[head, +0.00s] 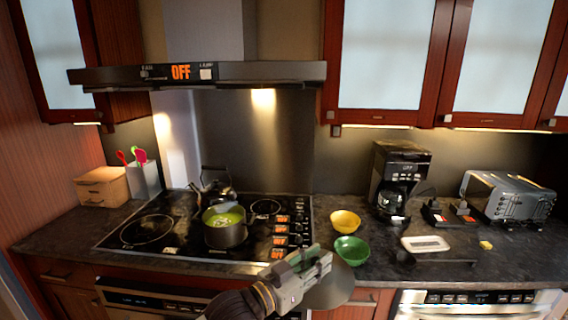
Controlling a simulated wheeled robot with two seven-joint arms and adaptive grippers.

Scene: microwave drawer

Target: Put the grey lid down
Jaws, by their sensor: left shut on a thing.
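The grey lid (338,286) is a round disc, seen partly behind my left gripper (318,262) near the bottom centre of the head view. My left gripper is shut on the lid and holds it in front of the counter's front edge, as seen in the picture. The gripper covers part of the lid. A dark pot (226,237) stands uncovered on the stove with green contents showing. My right gripper is out of view.
The black stovetop (150,247) also bears a kettle (212,190). A yellow bowl (345,221) and a green bowl (351,250) sit right of the stove. A coffee maker (401,165), a white tray (425,244) and a toaster (510,196) stand farther right.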

